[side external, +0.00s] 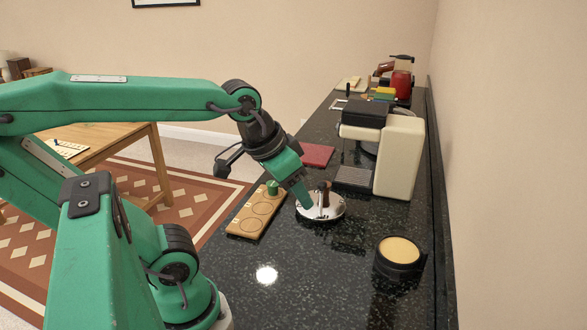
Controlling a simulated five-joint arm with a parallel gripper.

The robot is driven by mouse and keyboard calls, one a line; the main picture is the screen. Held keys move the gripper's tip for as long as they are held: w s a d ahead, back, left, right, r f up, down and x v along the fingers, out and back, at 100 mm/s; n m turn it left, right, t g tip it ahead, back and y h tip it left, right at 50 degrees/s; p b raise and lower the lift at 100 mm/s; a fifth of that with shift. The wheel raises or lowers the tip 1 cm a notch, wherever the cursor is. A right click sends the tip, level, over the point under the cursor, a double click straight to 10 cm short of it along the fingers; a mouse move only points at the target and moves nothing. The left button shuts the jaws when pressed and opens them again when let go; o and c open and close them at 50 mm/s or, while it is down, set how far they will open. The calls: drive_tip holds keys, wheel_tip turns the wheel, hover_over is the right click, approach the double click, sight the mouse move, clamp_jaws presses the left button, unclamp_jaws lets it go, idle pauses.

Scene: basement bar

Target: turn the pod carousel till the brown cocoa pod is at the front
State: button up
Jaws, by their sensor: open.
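A small round silver disc (335,211), which looks like the pod carousel, sits on the dark counter. A brown upright piece (325,190) stands on it; I cannot tell whether it is the cocoa pod or a handle. My gripper (309,206) points down at the left part of the disc, close beside the brown piece. It is open. Its fingers hide part of the disc, and I cannot tell whether they touch it. No pod on the disc can be made out clearly.
A wooden board (246,225) with round recesses and a green piece (272,187) lies left of the disc. A cream coffee machine (400,158) stands behind right. A black round container (399,267) with a tan top is at front right. A red mat (317,155) lies behind.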

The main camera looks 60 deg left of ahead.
drive_tip(key=w+a+r+n+g, duration=0.1)
drive_tip(key=w+a+r+n, duration=0.2)
drive_tip(key=w, duration=0.4)
drive_tip(key=n+g, duration=0.4)
drive_tip(key=n, duration=0.5)
approach(322, 183)
drive_tip(key=shift+w+d+f, duration=0.1)
drive_tip(key=shift+d, duration=0.1)
drive_tip(key=shift+a+f, duration=0.2)
drive_tip(key=shift+a, duration=0.05)
drive_tip(key=shift+f, duration=3.9)
clamp_jaws()
